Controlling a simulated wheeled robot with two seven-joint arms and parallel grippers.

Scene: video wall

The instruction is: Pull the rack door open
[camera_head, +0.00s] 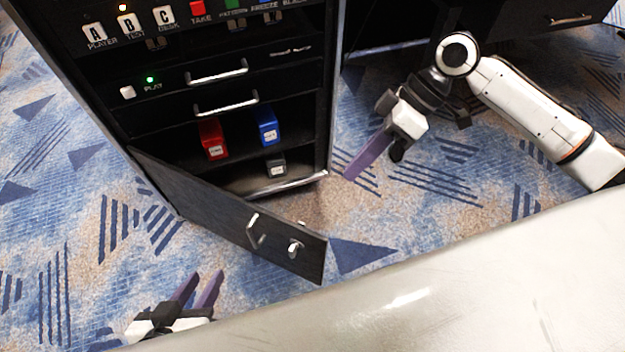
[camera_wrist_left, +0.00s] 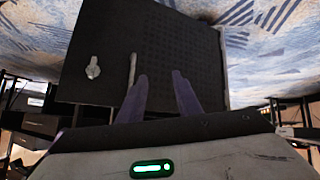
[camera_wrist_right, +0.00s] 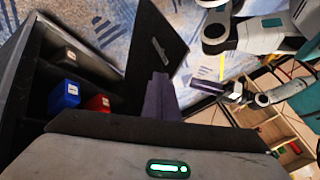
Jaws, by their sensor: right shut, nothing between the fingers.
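The rack door (camera_head: 215,205) is a dark panel at the bottom of the black rack (camera_head: 110,100). It is swung out from the rack on its left side, with a silver handle (camera_head: 254,232) and a knob (camera_head: 296,247) near its free end. My left gripper (camera_head: 208,282) is open and empty, low at the left, apart from the door. In the left wrist view the door (camera_wrist_left: 190,60) and its handle (camera_wrist_left: 132,70) lie beyond the fingers. My right gripper (camera_head: 356,172) is shut and empty, right of the rack opening. The door (camera_wrist_right: 150,45) also shows in the right wrist view.
Inside the open lower bay are a red box (camera_head: 212,138), a blue box (camera_head: 267,126) and a small dark box (camera_head: 275,167). Drawers with silver handles sit above. A dark cabinet (camera_head: 530,18) stands at the back right. Patterned carpet is clear around the door.

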